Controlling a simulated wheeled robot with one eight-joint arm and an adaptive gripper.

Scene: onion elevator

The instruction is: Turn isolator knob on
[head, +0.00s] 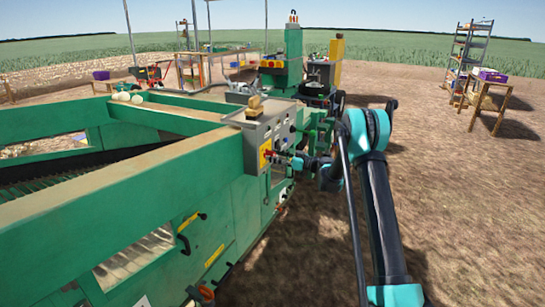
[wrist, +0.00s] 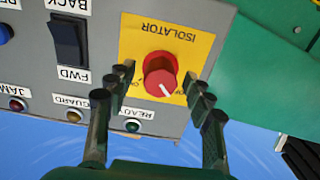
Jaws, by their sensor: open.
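The red isolator knob (wrist: 160,75) sits on a yellow plate (wrist: 199,49) marked ISOLATOR, which appears upside down in the wrist view. A white pointer line on the knob runs toward the lower right in that view. The small position labels beside it are partly covered or too small to read surely. My gripper (wrist: 160,84) is open, with one finger on each side of the knob and visible gaps between. In the head view, my gripper (head: 296,161) is close in front of the yellow plate (head: 264,156) on the grey control box; the knob is small there.
The grey panel (wrist: 98,62) also carries a black BACK/FWD rocker switch (wrist: 69,40) and small lamps, including a green READY lamp (wrist: 132,125). The green machine frame (head: 120,185) fills the left of the head view. Open dirt ground (head: 470,190) lies to the right.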

